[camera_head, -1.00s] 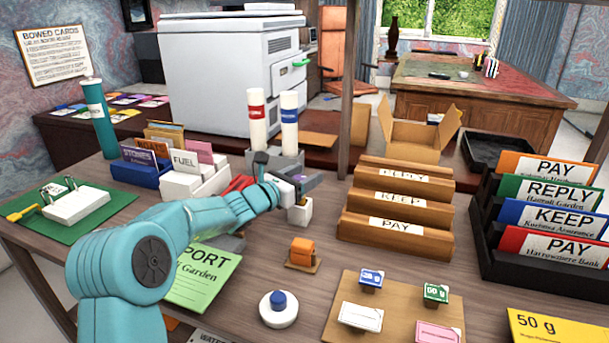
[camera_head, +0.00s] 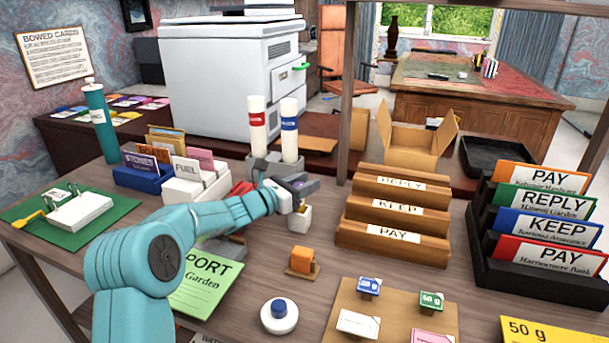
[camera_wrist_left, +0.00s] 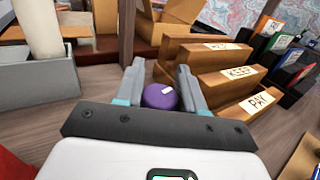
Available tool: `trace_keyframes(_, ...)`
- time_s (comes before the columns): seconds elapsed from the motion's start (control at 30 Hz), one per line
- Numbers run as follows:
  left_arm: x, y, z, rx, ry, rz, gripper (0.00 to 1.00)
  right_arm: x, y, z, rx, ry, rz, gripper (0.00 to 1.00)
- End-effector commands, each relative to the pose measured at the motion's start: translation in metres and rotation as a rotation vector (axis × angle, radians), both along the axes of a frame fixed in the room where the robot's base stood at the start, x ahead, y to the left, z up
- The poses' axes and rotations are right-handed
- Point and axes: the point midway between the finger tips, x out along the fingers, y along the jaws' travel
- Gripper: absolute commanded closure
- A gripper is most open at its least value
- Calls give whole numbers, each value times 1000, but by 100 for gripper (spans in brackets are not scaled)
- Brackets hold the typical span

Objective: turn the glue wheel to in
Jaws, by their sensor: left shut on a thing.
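A purple round knob with a small white mark, which looks like the glue wheel (camera_wrist_left: 160,97), sits between the two grey fingers of my left gripper (camera_wrist_left: 161,88) in the left wrist view. The fingers are shut on its sides. In the head view my left gripper (camera_head: 300,187) is just above a small white block (camera_head: 300,219) on the desk. The gripper hides most of what it holds there, and I cannot tell which way the wheel is set. My right gripper is in neither view.
A wooden stepped sorter (camera_head: 393,238) stands close to the right of my left gripper. Behind it, a grey holder (camera_head: 262,167) bears two white tubes with red and blue bands. An orange piece (camera_head: 302,260) and a round white-and-blue piece (camera_head: 279,318) lie in front.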

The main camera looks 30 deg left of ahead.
Motion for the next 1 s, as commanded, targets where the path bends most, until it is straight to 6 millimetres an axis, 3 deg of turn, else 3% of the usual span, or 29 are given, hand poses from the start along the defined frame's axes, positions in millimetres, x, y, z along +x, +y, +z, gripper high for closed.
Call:
trace_keyframes(0.33, -1, -1, -1, -1, 1, -18, 92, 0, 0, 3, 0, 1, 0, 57)
trace_keyframes(0.37, -1, -1, -1, -1, 1, -18, 52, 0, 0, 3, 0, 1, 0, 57)
trace_keyframes(0.4, -1, -1, -1, -1, 1, -18, 39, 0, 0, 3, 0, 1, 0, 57)
trace_keyframes(0.77, -1, -1, 4, 0, 0, -17, 39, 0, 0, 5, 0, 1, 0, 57)
trace_keyframes(0.87, -1, -1, 19, 1, -1, -17, 39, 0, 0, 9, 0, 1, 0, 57)
trace_keyframes(1.0, -1, -1, 55, 2, -4, -18, 39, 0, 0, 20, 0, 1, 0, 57)
